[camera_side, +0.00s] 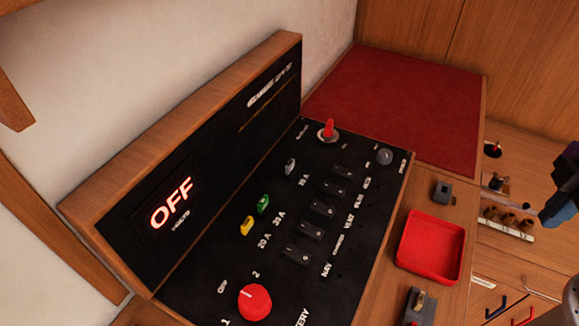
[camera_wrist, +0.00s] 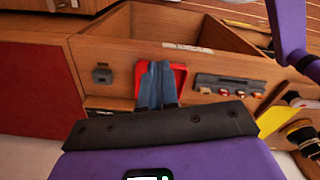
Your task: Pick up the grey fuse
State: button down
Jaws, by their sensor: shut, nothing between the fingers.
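The grey fuse (camera_side: 290,167) stands in the black switch panel (camera_side: 215,282) in the side view, in a row with a green fuse (camera_side: 263,204) and a yellow fuse (camera_side: 246,226). I cannot make out the grey fuse in the wrist view. My gripper (camera_side: 545,220) is at the right edge of the side view, well to the right of the panel and apart from the fuse. In the wrist view its blue fingers (camera_wrist: 155,68) are together, with nothing between them, in front of the red tray (camera_wrist: 180,73).
The red tray also shows in the side view (camera_side: 430,268), right of the panel. The panel carries black rocker switches (camera_side: 310,231), a red knob (camera_side: 254,302) and a red-tipped toggle (camera_side: 328,130). A wood-framed display (camera_side: 170,203) reading OFF rises behind it.

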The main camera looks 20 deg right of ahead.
jog(key=c, duration=1.1)
grip_release()
jog(key=shift+c, duration=0.2)
jog(key=w+a+r+m, duration=0.2)
jog(key=w+a+m, duration=0.3)
jog(key=w+a, duration=0.45)
jog(key=w+a+r+m, duration=0.3)
jog(key=w+a+m, duration=0.2)
jog(key=w+a, duration=0.4)
jog(key=m+h, duration=0.1)
jog(key=m, duration=1.1)
send_over(290, 163)
jog(key=a, duration=0.1)
jog(key=shift+t, duration=0.4)
jog(key=f, duration=0.9)
jog(key=shift+s+a, duration=0.2)
jog(key=shift+s, duration=0.05)
jog(key=shift+w+d+f, duration=0.1)
jog(key=shift+d+f, duration=0.1)
jog(key=shift+f, duration=0.7)
jog(key=shift+w+d+f, duration=0.1)
jog(key=shift+d+f, duration=0.15)
jog(key=shift+f, duration=0.65)
jog(key=shift+w+d+f, duration=0.1)
jog(key=shift+d+f, duration=0.1)
jog(key=shift+f, duration=0.7)
